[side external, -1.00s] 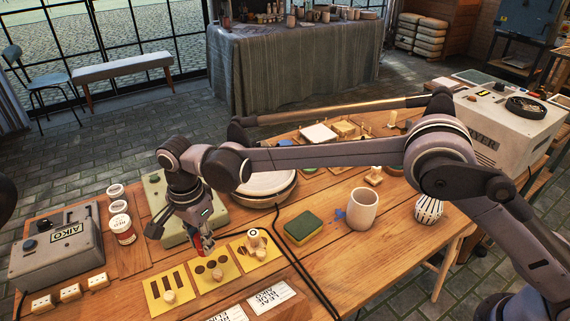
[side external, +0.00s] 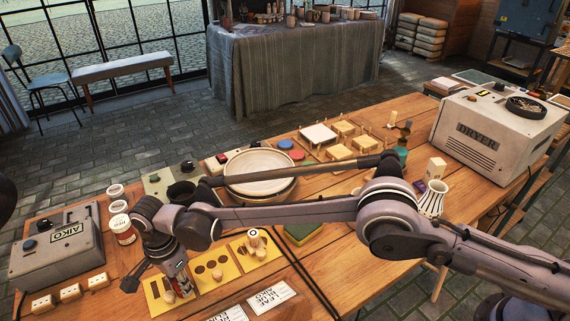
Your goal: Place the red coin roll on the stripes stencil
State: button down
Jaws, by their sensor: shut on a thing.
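The stripes stencil (side external: 152,294) is the leftmost of the yellow cards on the table, with dark bars and a round wooden knob (side external: 169,297). My gripper (side external: 182,277) is above its back right part and hides some of it. My gripper is shut on the red coin roll (side external: 186,279), of which only a little red shows between the fingers. I cannot tell whether the roll touches the stencil.
The circles stencil (side external: 229,279) is just right, and a third stencil (side external: 262,256) with a wooden piece is beyond it. A red-labelled jar (side external: 124,230) and the AIKO box (side external: 55,255) stand left. Paper cards (side external: 268,297) lie in front right. My arm partly covers the sponge (side external: 300,235).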

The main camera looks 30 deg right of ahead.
jog(key=shift+f, duration=0.1)
jog(key=c, duration=1.1)
grip_release()
notch_tip(320, 180, up, 12)
jog(key=w+d+r+n+t+y, duration=0.1)
jog(key=w+d+r+n, duration=0.1)
jog(key=d+r, duration=0.5)
jog(key=w+d+r+n+t, duration=0.15)
jog(key=d+r, duration=0.35)
jog(key=d, duration=0.5)
jog(key=s+d+r+n+t, duration=0.1)
jog(key=s+d+n, duration=0.2)
jog(key=s+d, duration=0.55)
jog(key=s+d+r+n+t, duration=0.2)
jog(key=s+d+n, duration=0.1)
jog(key=d, duration=1)
jog(key=s+d+f+n+t+h, duration=0.1)
jog(key=s+d+f+n, duration=0.2)
jog(key=s+d+f, duration=0.3)
jog(key=s+d, duration=0.2)
jog(key=s, duration=0.1)
jog(key=shift+s+f+t, duration=0.15)
jog(key=shift+f+t, duration=0.2)
jog(key=shift+f, duration=0.05)
